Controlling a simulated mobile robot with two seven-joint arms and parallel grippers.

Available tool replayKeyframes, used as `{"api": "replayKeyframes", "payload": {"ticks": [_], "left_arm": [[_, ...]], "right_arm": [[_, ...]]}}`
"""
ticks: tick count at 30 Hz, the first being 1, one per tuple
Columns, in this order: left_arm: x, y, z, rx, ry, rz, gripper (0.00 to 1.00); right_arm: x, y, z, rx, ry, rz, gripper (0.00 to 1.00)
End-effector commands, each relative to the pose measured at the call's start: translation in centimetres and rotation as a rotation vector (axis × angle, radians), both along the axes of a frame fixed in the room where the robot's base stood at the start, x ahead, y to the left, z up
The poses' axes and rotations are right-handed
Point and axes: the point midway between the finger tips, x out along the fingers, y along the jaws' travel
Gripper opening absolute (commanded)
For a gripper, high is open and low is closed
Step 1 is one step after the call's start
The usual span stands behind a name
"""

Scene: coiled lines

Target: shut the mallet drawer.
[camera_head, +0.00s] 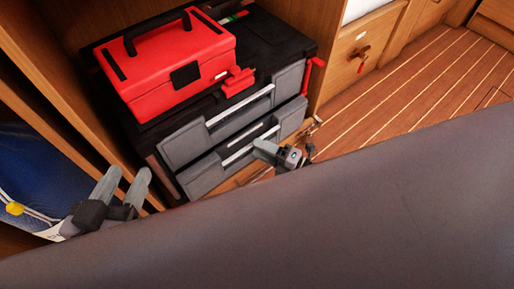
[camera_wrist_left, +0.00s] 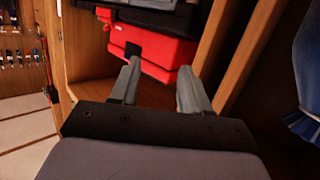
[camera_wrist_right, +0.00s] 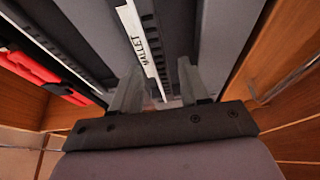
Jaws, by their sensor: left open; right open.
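A black cabinet (camera_head: 150,130) carries two grey drawer fronts, an upper drawer (camera_head: 185,147) and a lower drawer (camera_head: 203,178), each with a pale strip across its middle. In the right wrist view a white label strip (camera_wrist_right: 139,45) reads MALLET, close ahead of my right gripper. In the head view my right gripper (camera_head: 268,152) is at the lower drawer's front, partly hidden by my own grey body. It is open, its fingers (camera_wrist_right: 160,90) either side of the view's centre; contact is unclear. My left gripper (camera_head: 124,182) is open and empty, left of the cabinet. How far either drawer stands out is unclear.
A red toolbox (camera_head: 185,65) sits on the cabinet, and a red latch-like part (camera_head: 238,80) juts beside it. Wooden panels (camera_head: 75,90) close in on the left, with a blue cloth (camera_head: 40,175) beyond. Striped wooden floor (camera_head: 420,90) is clear at right.

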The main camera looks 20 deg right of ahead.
Motion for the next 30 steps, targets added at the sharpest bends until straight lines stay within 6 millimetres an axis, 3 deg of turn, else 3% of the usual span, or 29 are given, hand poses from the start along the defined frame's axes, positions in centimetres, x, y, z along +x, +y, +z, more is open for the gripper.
{"api": "replayKeyframes", "payload": {"ticks": [4,14,18,25,30], "left_arm": [[-0.1,0.2,-0.1,0.015,-0.023,0.004,0.47],[-0.1,0.3,0.2,0.019,-0.033,0.006,0.47],[-0.2,0.3,0.2,0.019,-0.033,0.005,0.47],[-0.2,0.3,0.2,0.019,-0.032,0.005,0.47],[-0.2,0.3,0.2,0.02,-0.031,0.005,0.47]], "right_arm": [[1.1,1.0,-0.1,-0.001,-0.001,0.0,0.45],[1.4,1.3,0.0,-0.001,0.0,0.0,0.45],[1.4,1.3,0.0,-0.001,0.0,0.0,0.0],[1.6,1.3,0.0,-0.002,-0.001,-0.001,0.0],[2.9,1.5,-0.1,-0.004,-0.003,-0.006,0.0]]}}
